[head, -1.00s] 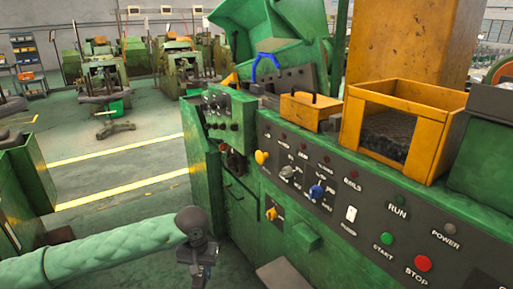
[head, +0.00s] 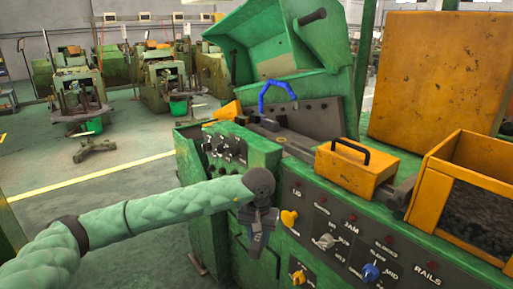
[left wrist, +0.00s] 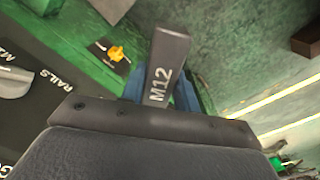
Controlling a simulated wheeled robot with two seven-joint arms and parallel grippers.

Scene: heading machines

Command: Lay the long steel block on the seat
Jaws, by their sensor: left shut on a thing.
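My left gripper (head: 262,220) hangs in front of the green machine's control panel, below the level of the machine top. In the left wrist view, its blue fingers (left wrist: 160,88) are shut on a long grey steel block (left wrist: 167,62) marked "M12". The block sticks out beyond the fingers and is clear of the floor. In the head view it is hard to tell apart from the dark gripper. A dark grey bed (head: 318,116) lies on the machine top near a blue handle (head: 276,92); I cannot tell whether it is the seat. My right gripper is out of view.
A yellow box with a black handle (head: 352,168) and an open yellow bin (head: 470,185) stand on the machine top. Knobs project from the control panel (head: 330,222) beside my gripper. A raised green hood (head: 275,45) stands behind. Open floor lies to the left.

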